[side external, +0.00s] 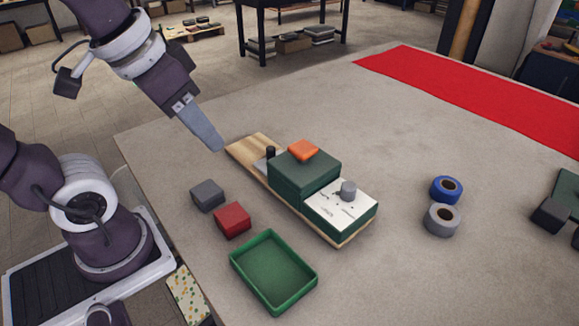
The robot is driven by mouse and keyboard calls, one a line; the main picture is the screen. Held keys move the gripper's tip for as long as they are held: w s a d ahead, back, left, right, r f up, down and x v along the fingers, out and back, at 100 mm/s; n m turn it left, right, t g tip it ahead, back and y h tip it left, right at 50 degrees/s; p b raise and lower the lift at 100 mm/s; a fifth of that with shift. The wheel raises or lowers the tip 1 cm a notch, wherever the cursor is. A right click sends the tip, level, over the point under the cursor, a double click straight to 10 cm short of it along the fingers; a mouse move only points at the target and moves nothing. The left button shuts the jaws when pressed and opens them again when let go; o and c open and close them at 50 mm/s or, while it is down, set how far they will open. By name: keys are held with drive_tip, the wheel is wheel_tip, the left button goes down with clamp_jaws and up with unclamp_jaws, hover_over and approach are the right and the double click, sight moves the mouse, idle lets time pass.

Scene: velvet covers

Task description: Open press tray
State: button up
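A dark green press-like unit (304,178) sits on a light wooden board (252,147) in the middle of the table. An orange block (303,149) lies on its raised part. Its lower front part has a white marked panel (334,208) with a grey knob (348,189). A small black post (270,152) stands at its far left side. A shallow green tray (273,272), open at the top and empty, lies nearer the camera. My gripper (221,149) points down above the board's far left end, apart from the unit. Its fingers overlap from this side, so their opening is hidden.
A grey block (207,195) and a red block (232,220) lie left of the board. Blue tape (446,190) and grey tape (441,220) lie at right. Dark blocks (551,215) sit at the right edge. A red cloth strip (480,98) covers the far edge.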

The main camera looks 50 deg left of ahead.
drive_tip(key=shift+o, duration=0.2)
drive_tip(key=w+a+f+n+g, duration=0.1)
drive_tip(key=w+a, duration=0.3)
drive_tip(key=w, duration=0.6)
drive_tip(key=shift+w+f+g, duration=0.2)
drive_tip(key=shift+f+g, duration=0.3)
drive_tip(key=shift+g, duration=0.2)
drive_tip(key=n+g, duration=0.1)
drive_tip(key=g, duration=0.2)
hover_over(271, 147)
wheel_tip(271, 147, down, 11)
drive_tip(key=shift+s+d+r, duration=0.1)
drive_tip(key=shift+s+d, duration=0.05)
wheel_tip(271, 147, down, 7)
drive_tip(key=shift+r, duration=0.1)
drive_tip(key=shift+f, duration=0.45)
clamp_jaws()
